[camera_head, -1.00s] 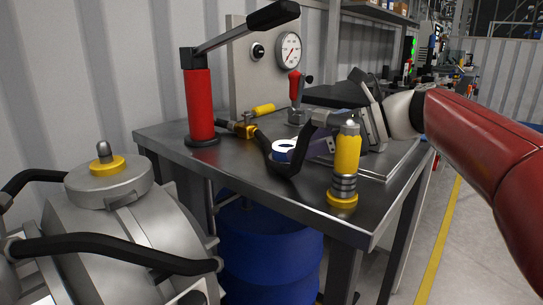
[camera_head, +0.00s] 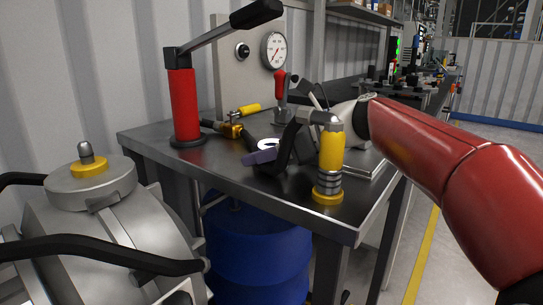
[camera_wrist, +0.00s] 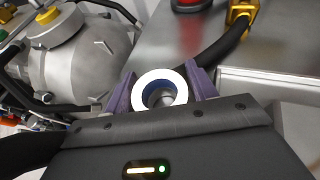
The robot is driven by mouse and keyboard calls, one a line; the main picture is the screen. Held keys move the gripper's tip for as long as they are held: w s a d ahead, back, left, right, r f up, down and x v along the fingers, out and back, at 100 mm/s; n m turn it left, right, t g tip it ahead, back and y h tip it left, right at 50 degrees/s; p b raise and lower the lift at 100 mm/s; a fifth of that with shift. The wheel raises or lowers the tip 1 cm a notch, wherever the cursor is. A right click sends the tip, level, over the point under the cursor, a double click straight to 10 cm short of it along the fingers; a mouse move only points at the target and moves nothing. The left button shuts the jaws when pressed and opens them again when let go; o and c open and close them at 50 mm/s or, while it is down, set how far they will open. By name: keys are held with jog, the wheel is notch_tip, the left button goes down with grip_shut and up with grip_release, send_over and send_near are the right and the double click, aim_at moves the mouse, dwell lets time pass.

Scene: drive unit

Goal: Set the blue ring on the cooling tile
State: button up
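The blue ring (camera_head: 268,147) shows a white upper face and blue inside, at the workbench's front edge area in the head view. It is partly hidden by a purple finger and black hose. In the wrist view the ring (camera_wrist: 160,90) sits between the two purple fingers of my gripper (camera_wrist: 161,82), with no clear gap on either side. Whether the fingers grip it or only straddle it I cannot tell. Whether it rests on the bench is also unclear. I cannot make out a cooling tile with certainty.
The metal workbench (camera_head: 237,176) carries a red post with a lever (camera_head: 182,105), a yellow post (camera_head: 330,165) close right of the ring, and a brass valve (camera_head: 232,130). A pressure gauge (camera_head: 273,50) stands behind. A grey tank (camera_head: 92,215) is at the left.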

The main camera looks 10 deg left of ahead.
jog(key=shift+d+f, duration=0.1)
jog(key=shift+f, duration=0.15)
jog(key=c, duration=0.6)
